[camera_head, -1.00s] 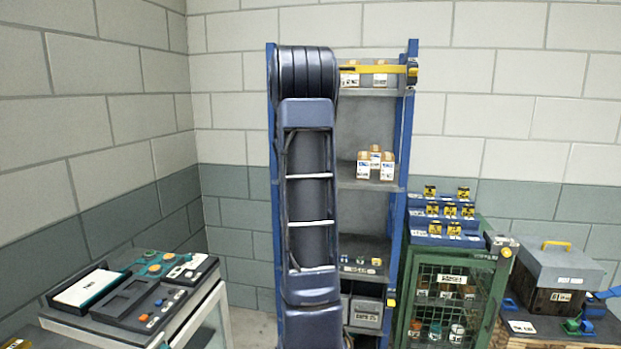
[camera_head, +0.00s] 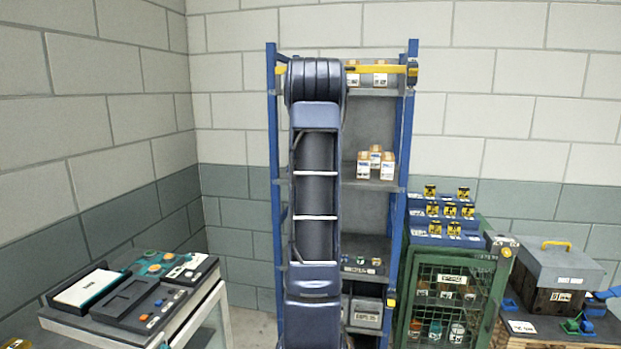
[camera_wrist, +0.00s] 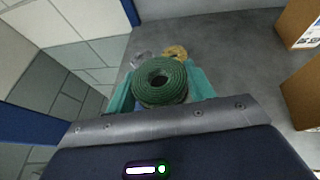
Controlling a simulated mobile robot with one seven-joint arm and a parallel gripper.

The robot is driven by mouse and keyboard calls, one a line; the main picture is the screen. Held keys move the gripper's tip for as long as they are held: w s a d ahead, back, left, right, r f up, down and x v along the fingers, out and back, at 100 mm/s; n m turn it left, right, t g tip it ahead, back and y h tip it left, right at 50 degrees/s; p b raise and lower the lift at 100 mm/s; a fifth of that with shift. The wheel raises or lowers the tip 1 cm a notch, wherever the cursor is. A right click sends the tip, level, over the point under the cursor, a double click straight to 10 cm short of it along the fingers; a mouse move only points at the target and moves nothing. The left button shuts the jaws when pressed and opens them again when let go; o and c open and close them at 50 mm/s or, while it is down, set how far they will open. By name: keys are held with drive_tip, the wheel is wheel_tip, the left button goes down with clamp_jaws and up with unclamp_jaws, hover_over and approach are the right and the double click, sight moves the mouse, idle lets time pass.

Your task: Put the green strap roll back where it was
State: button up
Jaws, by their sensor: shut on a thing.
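The green strap roll (camera_wrist: 160,80) is a coiled ring with a dark hole in the wrist view. It sits between the teal fingers of my gripper (camera_wrist: 163,88), which is shut on it. A yellow-tan roll (camera_wrist: 175,52) and a clear or grey round item (camera_wrist: 141,59) show just beyond it, partly hidden. A grey shelf surface (camera_wrist: 235,55) lies around and beyond them. I cannot tell whether the green roll touches it. In the head view my arm hides the gripper and the roll.
Cardboard boxes (camera_head: 376,163) stand on the blue-framed rack's middle shelf (camera_head: 365,184); boxes (camera_wrist: 300,25) also show at right in the wrist view. A blue upright (camera_wrist: 132,12) is near the left. A green mesh cabinet (camera_head: 441,303) stands right of the rack, a bench (camera_head: 180,322) at left.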

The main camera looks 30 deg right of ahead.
drive_tip(key=shift+d, duration=0.1)
drive_tip(key=shift+f, duration=4.95)
drive_tip(key=shift+f, duration=0.1)
drive_tip(key=o, duration=0.9)
drive_tip(key=shift+c, duration=0.2)
